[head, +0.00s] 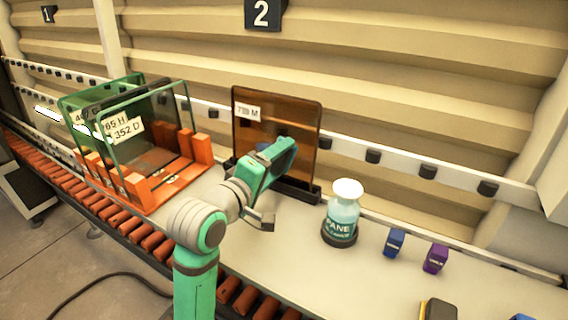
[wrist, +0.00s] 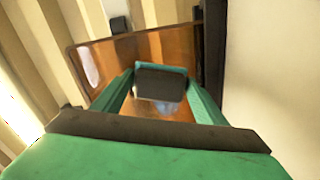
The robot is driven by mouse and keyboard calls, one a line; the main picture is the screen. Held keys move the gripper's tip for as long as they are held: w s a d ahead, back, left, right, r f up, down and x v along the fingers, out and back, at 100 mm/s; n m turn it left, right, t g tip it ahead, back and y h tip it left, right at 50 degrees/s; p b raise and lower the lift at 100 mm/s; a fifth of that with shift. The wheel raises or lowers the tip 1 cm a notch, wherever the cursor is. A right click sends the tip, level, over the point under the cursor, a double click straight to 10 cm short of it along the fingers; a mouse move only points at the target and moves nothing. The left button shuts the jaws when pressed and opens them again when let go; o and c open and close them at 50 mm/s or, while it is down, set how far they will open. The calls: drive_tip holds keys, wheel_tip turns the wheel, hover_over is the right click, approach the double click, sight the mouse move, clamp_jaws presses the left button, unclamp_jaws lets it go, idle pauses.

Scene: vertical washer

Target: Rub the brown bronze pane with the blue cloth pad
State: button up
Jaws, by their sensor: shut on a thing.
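The brown bronze pane (head: 300,120), see-through with a white label at its top left, stands upright in a dark holder on the bench. My gripper (head: 264,150) is in front of the pane's lower middle, pointing at it. In the wrist view, my gripper (wrist: 160,88) is shut on a dark-backed block (wrist: 161,80), which I take to be the blue cloth pad; a little blue shows by the fingertips in the head view. The pane (wrist: 92,65) lies just beyond it. The pad's front face is hidden, and I cannot tell whether it touches the pane.
An orange rack (head: 178,178) with clear green-edged panes stands at the left above a roller conveyor (head: 95,205). A bottle marked PANE (head: 342,212) stands right of the holder. A blue block (head: 394,243), a purple block (head: 435,258) and a yellow-black item (head: 438,309) are farther right.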

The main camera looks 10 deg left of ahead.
sight(256, 146)
drive_tip(key=shift+w+a, duration=0.5)
drive_tip(key=shift+a, duration=0.85)
drive_tip(key=shift+w+a, duration=0.5)
drive_tip(key=shift+a, duration=0.8)
drive_tip(key=shift+w+a, duration=0.5)
drive_tip(key=shift+a, duration=0.85)
drive_tip(key=shift+s, duration=0.1)
drive_tip(key=shift+v, duration=2.95)
drive_tip(key=shift+s, duration=0.1)
drive_tip(key=v, duration=0.2)
drive_tip(key=shift+s+a+r, duration=0.1)
drive_tip(key=shift+s+a, duration=0.1)
drive_tip(key=shift+s, duration=0.15)
drive_tip(key=shift+w, duration=0.1)
drive_tip(key=shift+x, duration=3.4)
